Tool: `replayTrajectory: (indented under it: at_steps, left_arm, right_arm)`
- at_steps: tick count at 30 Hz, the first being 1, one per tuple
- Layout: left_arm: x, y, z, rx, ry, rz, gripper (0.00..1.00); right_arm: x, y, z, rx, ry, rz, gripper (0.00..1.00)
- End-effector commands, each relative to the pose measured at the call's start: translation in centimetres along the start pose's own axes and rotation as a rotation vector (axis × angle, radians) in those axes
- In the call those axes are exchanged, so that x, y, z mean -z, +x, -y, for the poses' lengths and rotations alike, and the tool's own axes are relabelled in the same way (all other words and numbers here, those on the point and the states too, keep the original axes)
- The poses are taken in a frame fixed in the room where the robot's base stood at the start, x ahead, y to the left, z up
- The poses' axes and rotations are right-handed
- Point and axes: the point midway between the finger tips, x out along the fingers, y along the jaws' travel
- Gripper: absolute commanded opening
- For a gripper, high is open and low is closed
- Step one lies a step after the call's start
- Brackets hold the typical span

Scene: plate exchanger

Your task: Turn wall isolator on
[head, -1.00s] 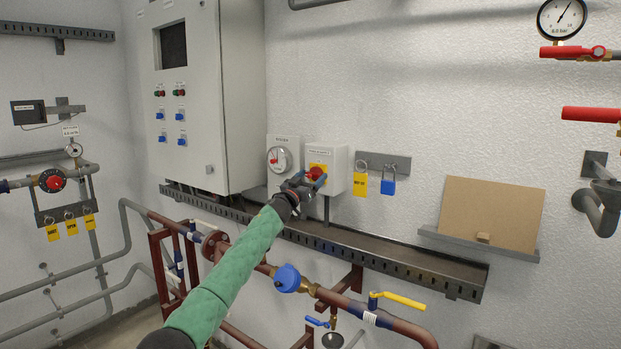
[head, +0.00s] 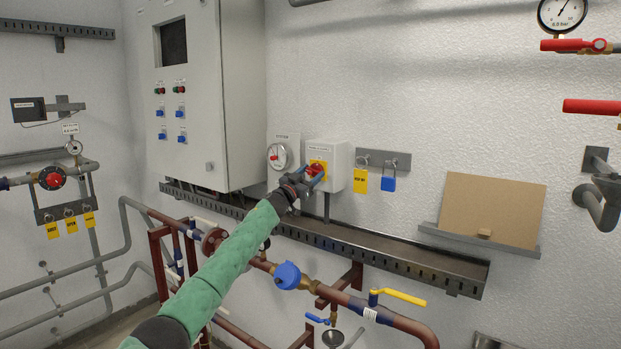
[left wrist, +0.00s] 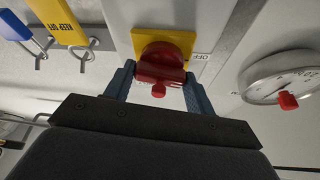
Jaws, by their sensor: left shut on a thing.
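The wall isolator is a pale grey box (head: 341,160) on the wall right of the cabinet. It has a red rotary knob (head: 318,168) on a yellow plate. In the left wrist view the red knob (left wrist: 160,64) sits on its yellow plate (left wrist: 183,40), with an "OFF" label beside the plate. My left gripper (head: 312,176) is at the box front. In the left wrist view its two blue-grey fingers (left wrist: 158,84) lie on either side of the knob, and it is shut on it. The gripper partly hides the plate. My right gripper is not in view.
A dial gauge (head: 278,156) is just left of the isolator. A cable tray (head: 400,262) and pipes with a blue-capped fitting (head: 287,275) run below. The grey cabinet (head: 240,100) stands out at left.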

Motion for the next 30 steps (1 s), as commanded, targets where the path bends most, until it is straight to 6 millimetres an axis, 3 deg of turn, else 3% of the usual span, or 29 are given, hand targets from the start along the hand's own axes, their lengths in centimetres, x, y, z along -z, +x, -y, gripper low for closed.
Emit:
replayTrajectory:
  at_steps: [3, 10, 30]
  left_arm:
    - [-0.2, -0.1, 0.2, -0.039, 0.097, 0.001, 0.32]
    - [-0.1, -0.1, 0.3, -0.123, 0.301, 0.002, 0.32]
    - [0.0, 0.0, 0.4, -0.366, 0.886, 0.002, 0.32]
  right_arm:
    - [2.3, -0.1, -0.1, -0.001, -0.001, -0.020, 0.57]
    - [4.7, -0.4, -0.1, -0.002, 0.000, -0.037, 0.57]
    - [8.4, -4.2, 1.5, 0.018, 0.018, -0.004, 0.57]
